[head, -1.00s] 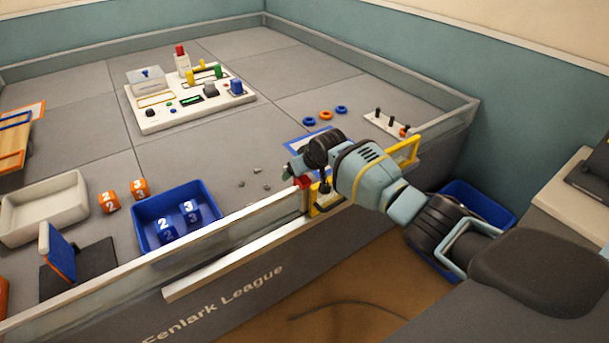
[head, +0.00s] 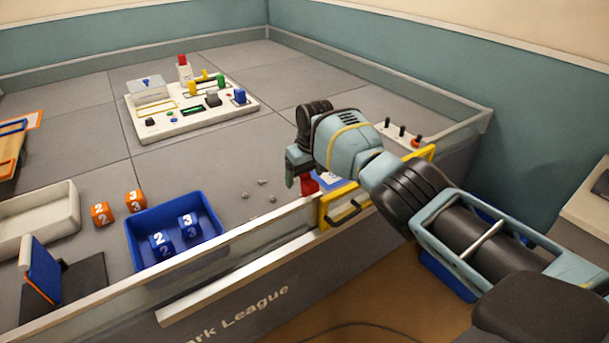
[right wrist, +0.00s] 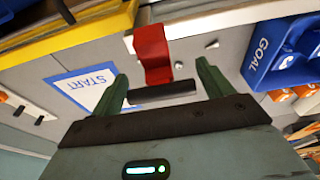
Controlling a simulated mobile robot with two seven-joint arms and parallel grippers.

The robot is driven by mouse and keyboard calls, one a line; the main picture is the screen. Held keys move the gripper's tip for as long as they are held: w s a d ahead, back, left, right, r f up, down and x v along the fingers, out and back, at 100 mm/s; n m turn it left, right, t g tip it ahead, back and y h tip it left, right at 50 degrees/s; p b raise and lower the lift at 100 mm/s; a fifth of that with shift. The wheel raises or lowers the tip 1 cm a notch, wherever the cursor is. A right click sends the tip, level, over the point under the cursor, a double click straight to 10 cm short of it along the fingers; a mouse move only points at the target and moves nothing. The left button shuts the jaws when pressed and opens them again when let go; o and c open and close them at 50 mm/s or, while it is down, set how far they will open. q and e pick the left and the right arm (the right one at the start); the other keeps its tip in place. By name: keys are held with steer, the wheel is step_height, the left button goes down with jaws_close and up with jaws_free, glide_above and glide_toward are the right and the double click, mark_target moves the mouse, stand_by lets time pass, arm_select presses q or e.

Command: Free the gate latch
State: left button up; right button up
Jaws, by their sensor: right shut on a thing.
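The yellow-framed gate (head: 325,212) with a dark handle stands in the near arena wall. The red latch (head: 309,187) is at its left end, partly hidden by my right gripper (head: 294,180). In the right wrist view the red latch (right wrist: 152,54) reaches down to a dark bar (right wrist: 163,92) lying across between my green fingers. My right gripper (right wrist: 162,84) is shut on this bar of the latch, though the contact is hard to see. My left gripper is not in view.
Inside the arena, a blue bin (head: 178,228) with number cubes is left of the gate. Small grey bits (head: 262,183) lie on the floor nearby. A white panel (head: 190,108) with coloured controls stands further back. The middle floor is clear.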

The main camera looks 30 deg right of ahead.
mark_target(307, 180)
stand_by(0.4)
steer(key=o, duration=1.3)
steer(key=shift+o, duration=0.2)
steer(key=p+v, duration=0.2)
steer(key=v, duration=0.4)
steer(key=shift+w+r, duration=0.1)
steer(key=shift+p+v, duration=0.45)
steer(key=shift+v, duration=0.35)
